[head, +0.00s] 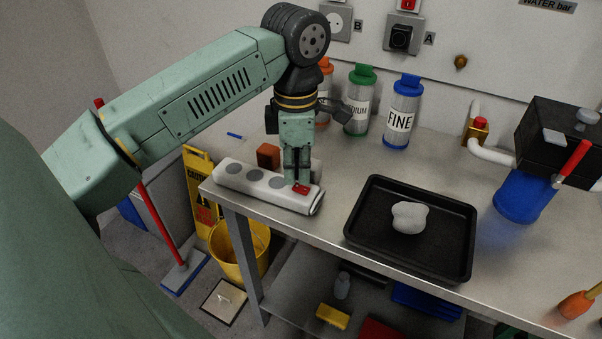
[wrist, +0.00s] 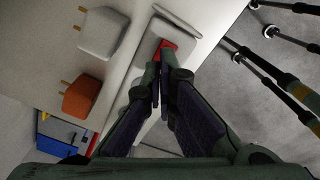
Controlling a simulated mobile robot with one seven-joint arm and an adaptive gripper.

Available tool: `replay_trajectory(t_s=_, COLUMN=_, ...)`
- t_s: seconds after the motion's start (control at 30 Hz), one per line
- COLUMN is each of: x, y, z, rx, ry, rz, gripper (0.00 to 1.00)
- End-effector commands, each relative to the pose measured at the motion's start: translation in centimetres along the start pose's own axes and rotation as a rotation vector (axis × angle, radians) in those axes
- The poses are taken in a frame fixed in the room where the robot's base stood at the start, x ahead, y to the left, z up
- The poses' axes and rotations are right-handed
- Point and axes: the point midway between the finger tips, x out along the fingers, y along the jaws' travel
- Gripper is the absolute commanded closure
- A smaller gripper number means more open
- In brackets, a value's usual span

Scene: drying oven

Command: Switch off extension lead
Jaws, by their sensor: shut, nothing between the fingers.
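The white extension lead (head: 264,185) lies along the left front edge of the metal bench, with several round grey sockets. Its red switch (head: 301,189) is at the right end. In the wrist view the red switch (wrist: 167,46) shows just beyond my fingertips, on the white lead (wrist: 155,130). My gripper (head: 296,180) is shut and empty, pointing down over the switch end. Its tips are at or very close to the red switch; I cannot tell whether they touch it. The fingers partly cover the lead, and whether the switch is on or off is not clear.
A black tray (head: 365,245) with a white lump (head: 408,217) is to the right. Bottles, including the blue-capped FINE bottle (head: 401,115), stand behind. Bare bench lies between lead and tray.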

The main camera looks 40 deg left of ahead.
Motion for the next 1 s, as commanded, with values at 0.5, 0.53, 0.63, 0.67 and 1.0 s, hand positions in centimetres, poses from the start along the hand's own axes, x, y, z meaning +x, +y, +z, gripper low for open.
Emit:
replay_trajectory(t_s=0.5, x=0.9, y=0.0, z=0.0, rx=0.0, ry=0.0, rz=0.0, gripper=1.0)
replay_trajectory(t_s=0.53, x=0.9, y=0.0, z=0.0, rx=0.0, ry=0.0, rz=0.0, gripper=1.0)
replay_trajectory(t_s=0.63, x=1.1, y=0.0, z=0.0, rx=0.0, ry=0.0, rz=0.0, gripper=1.0)
replay_trajectory(t_s=0.67, x=1.1, y=0.0, z=0.0, rx=0.0, ry=0.0, rz=0.0, gripper=1.0)
replay_trajectory(t_s=1.0, x=1.6, y=0.0, z=0.0, rx=0.0, ry=0.0, rz=0.0, gripper=1.0)
